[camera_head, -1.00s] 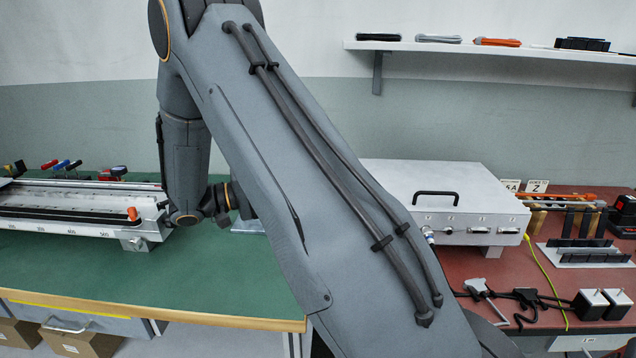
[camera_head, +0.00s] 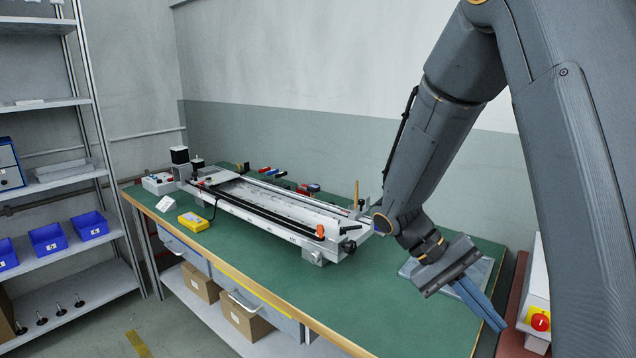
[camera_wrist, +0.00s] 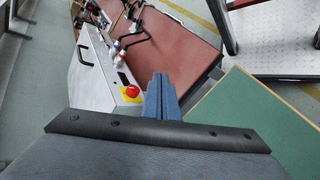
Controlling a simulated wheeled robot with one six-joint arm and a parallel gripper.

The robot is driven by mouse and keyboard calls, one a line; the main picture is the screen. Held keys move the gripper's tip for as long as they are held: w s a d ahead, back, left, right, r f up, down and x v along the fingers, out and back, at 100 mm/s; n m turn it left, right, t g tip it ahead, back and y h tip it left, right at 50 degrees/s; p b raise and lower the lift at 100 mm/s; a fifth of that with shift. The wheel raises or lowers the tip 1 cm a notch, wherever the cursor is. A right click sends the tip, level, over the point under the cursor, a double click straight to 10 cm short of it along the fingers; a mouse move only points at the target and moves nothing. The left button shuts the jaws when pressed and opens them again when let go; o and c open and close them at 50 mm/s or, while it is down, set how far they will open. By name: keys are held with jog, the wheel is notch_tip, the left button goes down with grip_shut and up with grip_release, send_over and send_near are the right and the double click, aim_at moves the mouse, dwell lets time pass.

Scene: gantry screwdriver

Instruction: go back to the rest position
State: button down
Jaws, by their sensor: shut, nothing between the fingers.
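My gripper (camera_head: 482,303) shows at the right of the head view, its blue fingers together and empty. It hangs over the right end of the green bench (camera_head: 400,305), above a grey plate (camera_head: 490,270), and points down to the right. In the wrist view the closed fingers (camera_wrist: 161,80) stick out past the dark bracket, near a white box (camera_wrist: 95,68) with a red emergency button (camera_wrist: 132,90). The gantry rail unit (camera_head: 260,215) lies along the bench, left of my gripper and apart from it. My arm hides part of the right side.
A red-brown bench (camera_wrist: 178,40) adjoins the green one. The white box with its red button (camera_head: 539,321) is close to my fingers. A yellow device (camera_head: 193,222) sits on the green bench's front edge. Shelves with blue bins (camera_head: 48,239) stand at left. The front middle of the green bench is clear.

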jog(key=s+a+n+t+y+p, duration=0.1)
jog(key=s+a+t+y, duration=0.2)
jog(key=a, duration=0.3)
jog(key=s+a+n+t+y+p, duration=0.1)
jog(key=s+a+t+y, duration=0.2)
jog(key=a+y, duration=0.2)
jog(key=shift+s+a+f+n, duration=0.15)
jog(key=shift+a+n, duration=0.15)
jog(key=shift+a, duration=0.25)
